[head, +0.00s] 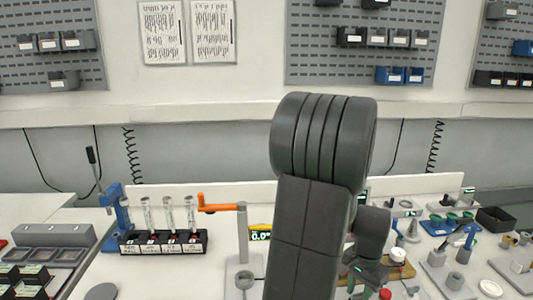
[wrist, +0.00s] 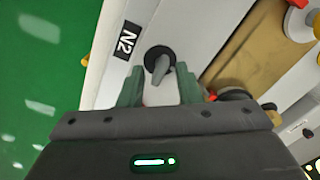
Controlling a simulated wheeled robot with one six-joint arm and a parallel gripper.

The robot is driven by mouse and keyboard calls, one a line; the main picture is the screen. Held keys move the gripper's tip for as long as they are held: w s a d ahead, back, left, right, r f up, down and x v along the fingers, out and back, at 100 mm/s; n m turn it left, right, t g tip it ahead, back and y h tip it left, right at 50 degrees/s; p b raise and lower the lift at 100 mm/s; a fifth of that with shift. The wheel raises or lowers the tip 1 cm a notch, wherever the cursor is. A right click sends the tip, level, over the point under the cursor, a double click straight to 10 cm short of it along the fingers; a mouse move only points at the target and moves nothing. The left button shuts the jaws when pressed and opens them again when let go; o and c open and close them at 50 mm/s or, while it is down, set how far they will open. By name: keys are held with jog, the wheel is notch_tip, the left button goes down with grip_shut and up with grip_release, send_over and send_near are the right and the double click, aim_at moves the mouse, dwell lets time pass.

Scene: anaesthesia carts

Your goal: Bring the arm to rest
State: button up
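My arm's dark grey links stand raised in the middle of the head view. My gripper (head: 366,271) shows low behind them, partly hidden, close over the bench. In the wrist view my gripper (wrist: 160,74) has its two grey-green fingers spread apart. A black round knob with a grey lever (wrist: 158,62) lies just beyond and between the fingertips. A pale patch shows between the fingers; I cannot tell whether it is a part or the bare panel. No finger is clearly seen closed on anything.
A panel label "N2" (wrist: 128,40) is beside the knob. On the bench are a rack of tubes (head: 165,242), a grey post with an orange arm (head: 242,232), a blue stand (head: 116,210) and several small fixtures at right. Pegboards with bins (head: 365,38) hang behind.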

jog(key=n, duration=0.4)
jog(key=shift+n, duration=0.4)
jog(key=n, duration=0.4)
jog(key=shift+r, duration=0.55)
